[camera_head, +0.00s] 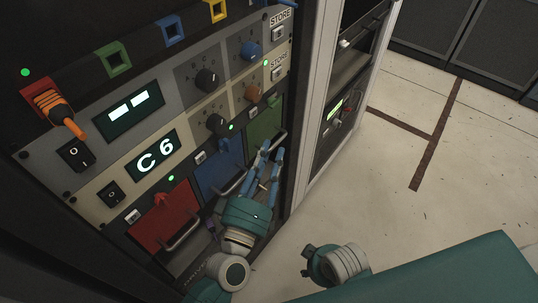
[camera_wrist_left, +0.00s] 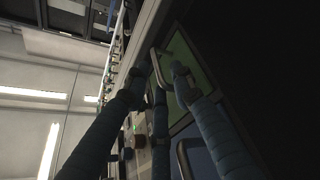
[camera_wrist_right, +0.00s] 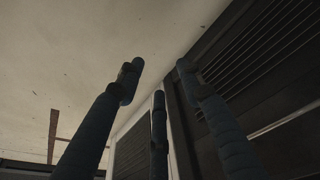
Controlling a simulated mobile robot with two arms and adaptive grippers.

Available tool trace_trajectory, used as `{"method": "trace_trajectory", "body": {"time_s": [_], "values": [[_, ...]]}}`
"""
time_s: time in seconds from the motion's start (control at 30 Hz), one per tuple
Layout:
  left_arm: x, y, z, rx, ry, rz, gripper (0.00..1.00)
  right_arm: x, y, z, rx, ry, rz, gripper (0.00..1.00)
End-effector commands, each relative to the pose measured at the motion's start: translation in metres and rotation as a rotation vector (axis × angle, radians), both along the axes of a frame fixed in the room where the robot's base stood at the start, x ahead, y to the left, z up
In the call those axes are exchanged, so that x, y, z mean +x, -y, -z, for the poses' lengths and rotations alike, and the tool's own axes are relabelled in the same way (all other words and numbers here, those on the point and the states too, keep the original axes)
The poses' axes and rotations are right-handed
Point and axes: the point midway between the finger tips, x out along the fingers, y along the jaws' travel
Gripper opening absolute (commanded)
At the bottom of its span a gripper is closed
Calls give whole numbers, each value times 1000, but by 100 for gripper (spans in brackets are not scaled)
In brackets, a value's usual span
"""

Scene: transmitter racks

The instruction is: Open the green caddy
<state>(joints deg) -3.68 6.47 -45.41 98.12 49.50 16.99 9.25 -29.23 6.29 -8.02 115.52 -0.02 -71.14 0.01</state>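The green caddy (camera_head: 265,122) is the rightmost of three coloured caddies low on the rack, its front flush with the row. Its grey bar handle (camera_wrist_left: 158,68) shows in the left wrist view, beside the green front (camera_wrist_left: 190,58). My left gripper (camera_head: 268,152) is just in front of the green caddy. Its blue fingers are spread, and the handle lies between their tips in the left wrist view; contact cannot be told. My right gripper (camera_wrist_right: 158,80) has its fingers apart with nothing between them. In the head view its fingers are hidden.
The blue caddy (camera_head: 219,168) and red caddy (camera_head: 164,216) sit to the left, both with bar handles. Knobs, switches and a "C6" display (camera_head: 156,157) are above. A rack post (camera_head: 308,110) stands right of the green caddy. The floor (camera_head: 440,190) to the right is clear.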

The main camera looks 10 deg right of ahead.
Motion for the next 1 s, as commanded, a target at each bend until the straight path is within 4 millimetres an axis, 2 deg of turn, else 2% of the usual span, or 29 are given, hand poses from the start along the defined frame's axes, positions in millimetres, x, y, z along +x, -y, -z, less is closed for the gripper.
{"method": "trace_trajectory", "body": {"time_s": [0.03, 0.1, 0.33, 0.43, 0.57, 0.7, 0.83, 1.0], "values": [[0, 0, 0, 0, 0, 0, 10, 0, 0, 0, 0, 0, 0, 37], [0, 0, 0, 0, 0, 1, 0, 0, 0, 0, 0, 0, 0, 37], [-1, 1, 2, 3, -4, 2, 0, 0, 0, -1, 1, 1, 0, 37], [-9, 7, 4, 4, -8, 4, 0, 1, 0, -2, 2, 5, 0, 37], [-34, 26, 4, 3, -14, 6, 0, -5, 0, 25, -1, -19, -3, 37], [-67, 52, 5, 4, -16, 6, 0, -10, 1, 46, -2, -28, -4, 37], [-92, 71, 7, 6, -15, 6, 0, -13, 1, 57, -2, -31, -5, 37], [-108, 83, 7, 7, -12, 6, 0, -15, 1, 62, -3, -33, -6, 37]]}}
